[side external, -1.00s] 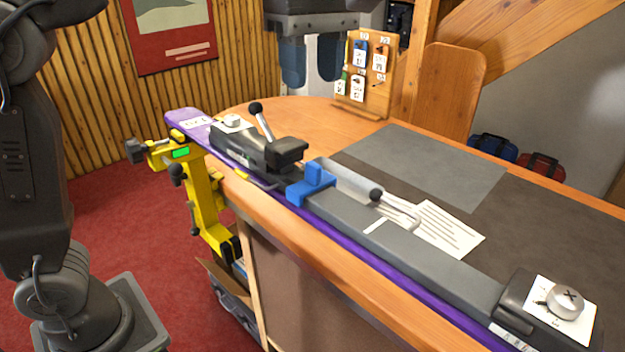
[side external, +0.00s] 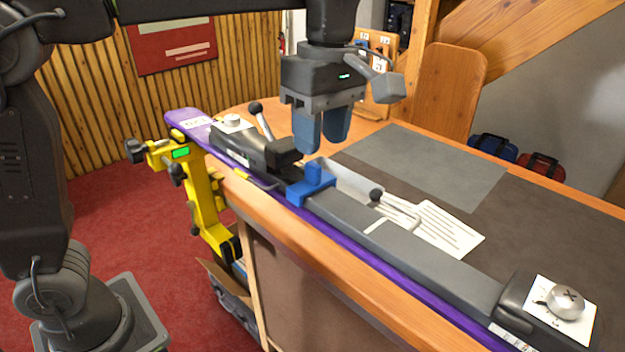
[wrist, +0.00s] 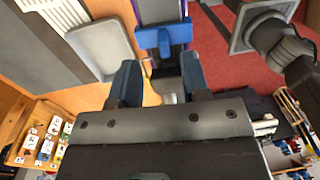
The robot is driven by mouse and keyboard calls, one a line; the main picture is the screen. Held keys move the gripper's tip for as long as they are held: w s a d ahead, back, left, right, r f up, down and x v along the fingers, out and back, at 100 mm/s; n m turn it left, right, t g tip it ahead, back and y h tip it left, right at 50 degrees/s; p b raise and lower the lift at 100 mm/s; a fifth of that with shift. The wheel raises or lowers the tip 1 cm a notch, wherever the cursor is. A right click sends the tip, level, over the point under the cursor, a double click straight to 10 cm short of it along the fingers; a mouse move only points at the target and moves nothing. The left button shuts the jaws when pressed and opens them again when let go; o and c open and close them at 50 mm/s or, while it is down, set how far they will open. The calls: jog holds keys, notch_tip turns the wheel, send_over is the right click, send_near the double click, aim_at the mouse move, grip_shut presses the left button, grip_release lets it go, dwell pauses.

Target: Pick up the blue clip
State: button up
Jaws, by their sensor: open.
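The blue clip (side external: 313,184) sits across the long grey rail on the bench, beside the black clamp block, with a small upright tab on top. In the wrist view the blue clip (wrist: 166,38) shows at the top, ahead of the fingers. My gripper (side external: 321,136) has blue fingers pointing down and hangs above the clip, apart from it. In the wrist view my gripper (wrist: 160,75) is open with nothing between its fingers.
A purple ski (side external: 181,119) runs along the bench edge under the rail, held by a yellow clamp (side external: 203,195). A grey tray (side external: 350,182) and white card (side external: 448,232) lie behind the rail. A black-knobbed lever (side external: 260,118) stands left of my gripper.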

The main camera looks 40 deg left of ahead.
aim_at(313, 164)
jog(key=shift+s+a+f, duration=0.1)
jog(key=shift+s+f, duration=0.05)
jog(key=shift+f, duration=0.7)
jog(key=shift+s+a+f, duration=0.1)
jog(key=shift+f, duration=0.75)
jog(key=shift+s+a+f, duration=0.1)
jog(key=shift+s+f, duration=0.05)
jog(key=shift+f, duration=0.7)
jog(key=shift+c, duration=0.4)
grip_shut()
